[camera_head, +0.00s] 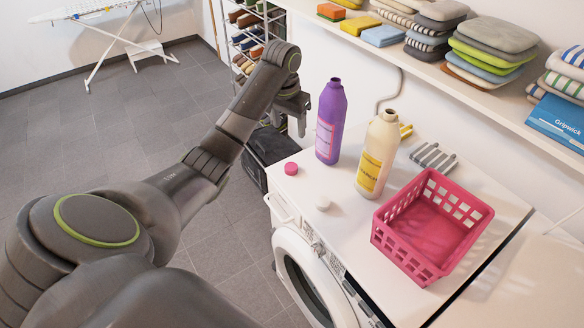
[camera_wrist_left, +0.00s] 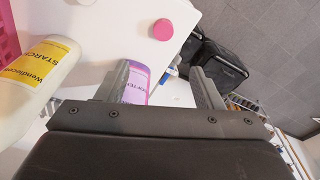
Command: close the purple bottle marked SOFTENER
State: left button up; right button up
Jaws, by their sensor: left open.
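The purple bottle (camera_head: 330,120) stands upright on the white washing machine, its mouth uncapped. In the left wrist view it (camera_wrist_left: 137,84) shows partly between my fingers, its label only partly readable. A pink cap (camera_head: 291,168) lies on the machine top near its left edge, in front of the bottle; it also shows in the left wrist view (camera_wrist_left: 162,29). My left gripper (camera_head: 302,128) is open and empty, left of the bottle's upper part, fingers pointing down. Its fingers (camera_wrist_left: 166,75) frame part of the bottle without visible contact. My right gripper is out of view.
A cream bottle (camera_head: 378,155) marked STARCH stands uncapped right of the purple one. A white cap (camera_head: 323,203) lies in front of it. A pink basket (camera_head: 433,225) is at the right. A shelf (camera_head: 440,75) with folded cloths runs along the wall behind.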

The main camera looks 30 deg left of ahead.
pick_arm(q)
jog(key=b, duration=0.8)
send_near(291, 167)
jog(key=f, duration=0.2)
jog(key=f+p, duration=0.1)
jog(key=shift+w+d, duration=0.3)
jog(key=shift+w, duration=0.05)
jog(key=shift+f, duration=0.3)
jog(key=f, duration=0.4)
jog(key=shift+w+a+f+p, duration=0.1)
jog(key=shift+a+p, duration=0.25)
jog(key=shift+p, duration=0.05)
jog(key=shift+w+f, duration=0.1)
jog(key=shift+f, duration=0.4)
jog(key=shift+c, duration=0.4)
jog(key=c, duration=0.9)
